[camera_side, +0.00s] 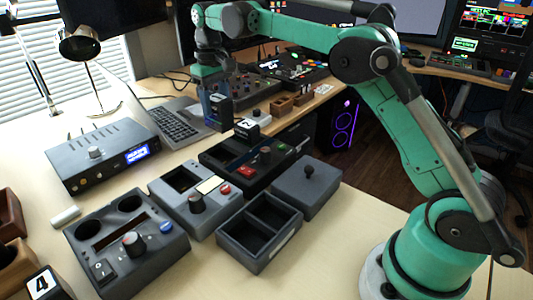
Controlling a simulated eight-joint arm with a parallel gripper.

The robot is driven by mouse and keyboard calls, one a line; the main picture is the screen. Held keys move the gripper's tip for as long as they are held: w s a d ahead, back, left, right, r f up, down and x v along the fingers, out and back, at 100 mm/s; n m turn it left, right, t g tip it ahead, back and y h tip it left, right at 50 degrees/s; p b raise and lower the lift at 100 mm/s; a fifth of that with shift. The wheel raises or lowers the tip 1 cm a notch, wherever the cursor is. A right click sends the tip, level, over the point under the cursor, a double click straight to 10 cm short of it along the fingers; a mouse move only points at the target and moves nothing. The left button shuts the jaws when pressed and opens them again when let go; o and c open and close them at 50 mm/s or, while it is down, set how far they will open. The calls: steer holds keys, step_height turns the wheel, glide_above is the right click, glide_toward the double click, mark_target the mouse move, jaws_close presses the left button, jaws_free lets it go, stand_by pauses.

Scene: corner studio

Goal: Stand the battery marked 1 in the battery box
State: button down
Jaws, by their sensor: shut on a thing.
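My gripper (220,98) is at the back of the desk, pointing down, beyond the row of panels. It is shut on a dark upright block (221,117); I cannot read a mark on it, so I cannot tell whether it is battery 1. A dark block with a white face marked 2 (246,126) is just right of and below it. A block marked 4 (40,283) is at the front left corner. A grey open box with two empty compartments (228,246) stands at front centre, apart from my gripper; I cannot tell for sure that it is the battery box.
Grey panels with knobs (163,257) (183,210), a black panel with a red button (222,158) and a joystick box (325,201) crowd the middle. A blue-display unit (80,171) and a laptop (176,127) stand left.

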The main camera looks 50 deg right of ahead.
steer(key=s+a, duration=0.7)
steer(key=a, duration=0.1)
glide_above(247, 242)
steer(key=shift+f, duration=4.95)
steer(key=shift+f, duration=0.65)
steer(key=shift+c, duration=1.1)
jaws_free()
step_height(247, 242, up, 6)
